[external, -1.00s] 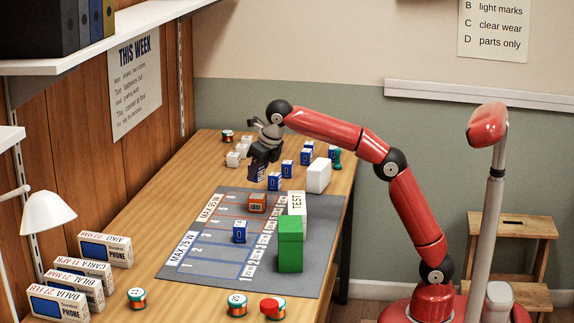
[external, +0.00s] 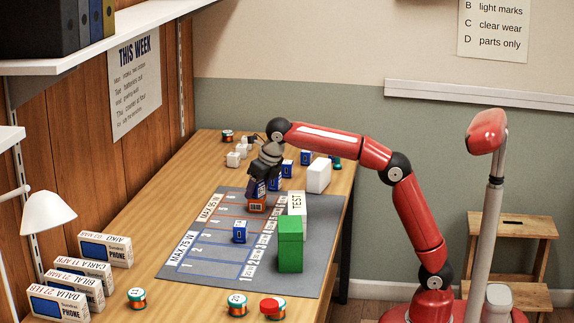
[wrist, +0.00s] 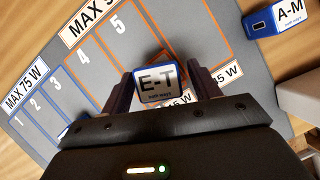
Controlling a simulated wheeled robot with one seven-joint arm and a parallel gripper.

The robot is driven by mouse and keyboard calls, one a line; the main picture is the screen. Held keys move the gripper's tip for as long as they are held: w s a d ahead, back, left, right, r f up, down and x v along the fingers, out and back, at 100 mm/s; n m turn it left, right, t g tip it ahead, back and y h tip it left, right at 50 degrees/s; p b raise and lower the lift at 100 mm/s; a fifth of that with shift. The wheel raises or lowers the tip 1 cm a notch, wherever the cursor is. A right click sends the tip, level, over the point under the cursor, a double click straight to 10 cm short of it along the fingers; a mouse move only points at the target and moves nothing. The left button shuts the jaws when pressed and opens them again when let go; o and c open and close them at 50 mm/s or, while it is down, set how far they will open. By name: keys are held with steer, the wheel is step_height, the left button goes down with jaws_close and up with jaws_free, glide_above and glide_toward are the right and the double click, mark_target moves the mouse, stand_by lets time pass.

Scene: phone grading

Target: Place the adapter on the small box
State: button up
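My gripper (external: 262,178) is shut on a blue adapter with a white top marked E-T (wrist: 157,85). In the external view the held adapter (external: 259,189) is directly above a small orange box (external: 257,206) on the grey mat (external: 190,262). I cannot tell whether the two touch. In the wrist view the adapter sits between both fingers and mostly hides what is beneath it. No box in view is labelled as the small box.
A blue block (external: 240,232) stands on the mat's blue-lined part. A green box (external: 290,245) and a white TEST block (external: 297,205) stand to the right. A white box (external: 318,175) and several blue blocks are behind. An A-M block (wrist: 274,18) shows in the wrist view.

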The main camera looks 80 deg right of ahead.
steer(key=shift+p+v, duration=1.05)
steer(key=shift+v, duration=5.15)
steer(key=s+m, duration=0.2)
steer(key=m, duration=0.1)
steer(key=s+a+f+m, duration=0.1)
steer(key=s+m, duration=0.1)
steer(key=s, duration=0.1)
steer(key=s+f+m, duration=0.1)
steer(key=s+m, duration=0.2)
steer(key=shift+s+a+f+m+t, duration=0.15)
steer(key=shift+s+a+m+t, duration=0.05)
steer(key=shift+m+t, duration=0.1)
steer(key=s+d+f+m+t+y, duration=0.1)
steer(key=s+f+m, duration=2.1)
steer(key=shift+s+f+m+y, duration=0.3)
steer(key=shift+m, duration=0.1)
